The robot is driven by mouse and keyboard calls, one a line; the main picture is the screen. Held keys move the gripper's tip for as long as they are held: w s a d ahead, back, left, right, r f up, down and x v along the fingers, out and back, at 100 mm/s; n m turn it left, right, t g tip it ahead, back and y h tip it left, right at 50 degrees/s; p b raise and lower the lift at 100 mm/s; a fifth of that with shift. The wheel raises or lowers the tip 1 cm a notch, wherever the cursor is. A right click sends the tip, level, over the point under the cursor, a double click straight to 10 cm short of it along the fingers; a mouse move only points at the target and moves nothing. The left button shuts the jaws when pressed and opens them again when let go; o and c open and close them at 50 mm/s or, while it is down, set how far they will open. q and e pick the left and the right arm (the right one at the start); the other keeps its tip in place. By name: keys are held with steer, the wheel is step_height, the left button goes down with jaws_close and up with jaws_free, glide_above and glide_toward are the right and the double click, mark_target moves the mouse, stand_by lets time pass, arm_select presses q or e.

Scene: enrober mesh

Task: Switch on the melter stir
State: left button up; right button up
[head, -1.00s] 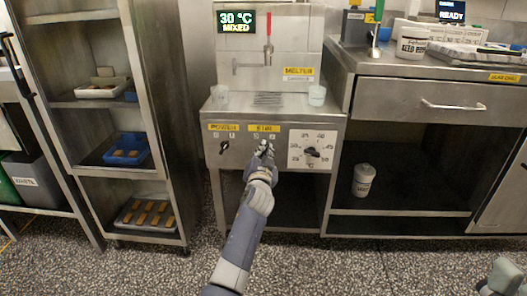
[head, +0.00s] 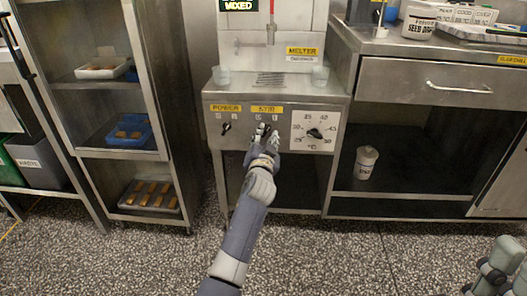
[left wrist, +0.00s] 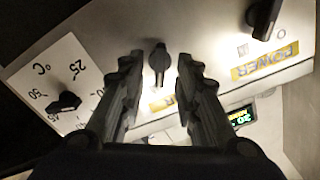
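The melter (head: 228,99) is a steel machine with a front panel. The panel carries a power knob (head: 225,128), a stir knob under the yellow STIR label (head: 266,110), and a round temperature dial (head: 315,133). My left gripper (head: 264,131) is at the stir knob and hides most of it in the head view. In the left wrist view, the dark stir knob (left wrist: 158,65) stands between my two spread fingers, with a gap on each side. The power knob (left wrist: 263,18) is at the upper right there. My right gripper (head: 500,268) shows partly at the lower right corner.
Two cups (head: 221,75) stand on the melter's top, one at each side. A shelf rack (head: 160,90) with trays is on the left. A steel counter (head: 430,72) with a drawer is on the right. The speckled floor in front is clear.

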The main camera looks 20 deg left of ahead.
arm_select(q)
steer(key=v, duration=0.9)
steer(key=shift+s+r, duration=0.1)
